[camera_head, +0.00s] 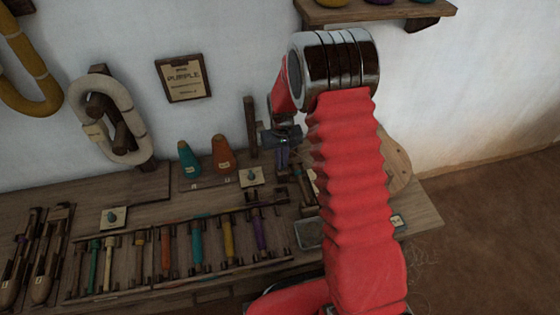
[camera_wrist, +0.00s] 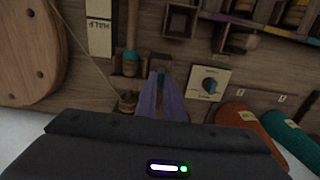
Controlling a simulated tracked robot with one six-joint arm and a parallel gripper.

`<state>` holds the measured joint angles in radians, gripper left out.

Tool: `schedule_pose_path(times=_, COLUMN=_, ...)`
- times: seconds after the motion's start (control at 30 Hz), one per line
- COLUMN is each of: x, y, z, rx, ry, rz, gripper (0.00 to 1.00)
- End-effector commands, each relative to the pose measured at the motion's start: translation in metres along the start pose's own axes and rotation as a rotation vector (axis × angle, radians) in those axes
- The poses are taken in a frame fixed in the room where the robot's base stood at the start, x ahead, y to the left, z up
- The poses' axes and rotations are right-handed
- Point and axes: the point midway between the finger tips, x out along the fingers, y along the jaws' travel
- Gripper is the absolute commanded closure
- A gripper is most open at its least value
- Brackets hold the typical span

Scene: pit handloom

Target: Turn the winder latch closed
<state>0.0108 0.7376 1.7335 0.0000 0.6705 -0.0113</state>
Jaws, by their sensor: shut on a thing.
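My gripper (camera_wrist: 161,82) points down at the wooden bench in the wrist view, its two purple fingers close together. The fingers are shut on a small dark piece (camera_wrist: 161,70) at their tips, which appears to be the winder latch. The fingers hide most of it, so I cannot tell its turn angle. In the head view my gripper (camera_head: 283,158) is over the bench by the winder, partly behind my red arm. The winder's round wooden wheel (camera_wrist: 28,50) is at the left of the wrist view; its edge (camera_head: 399,165) shows right of my arm in the head view.
A cream plate with a dark knob (camera_wrist: 209,85) lies close right of the fingers. Orange (camera_wrist: 255,130) and teal (camera_wrist: 290,135) cones stand beyond it. A bobbin rack (camera_head: 180,250) fills the bench front. A wooden post (camera_head: 250,125) stands left of my wrist.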

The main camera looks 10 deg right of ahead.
Motion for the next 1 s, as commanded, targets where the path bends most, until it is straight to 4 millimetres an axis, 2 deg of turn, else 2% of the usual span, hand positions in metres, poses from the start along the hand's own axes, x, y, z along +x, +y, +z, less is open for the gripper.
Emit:
schedule_pose_path(times=0.1, x=-0.0001, y=0.0000, z=0.0000, rx=0.000, ry=0.000, rz=0.000, gripper=1.00)
schedule_pose_path(times=0.13, x=-0.0001, y=-0.0081, z=0.0000, rx=-0.002, ry=0.000, rz=0.000, gripper=1.00)
schedule_pose_path(times=0.57, x=-0.0002, y=-0.0018, z=0.0000, rx=0.072, ry=0.000, rz=-0.002, gripper=1.00)
schedule_pose_path(times=1.0, x=-0.0002, y=-0.0016, z=0.0000, rx=0.392, ry=0.000, rz=-0.001, gripper=1.00)
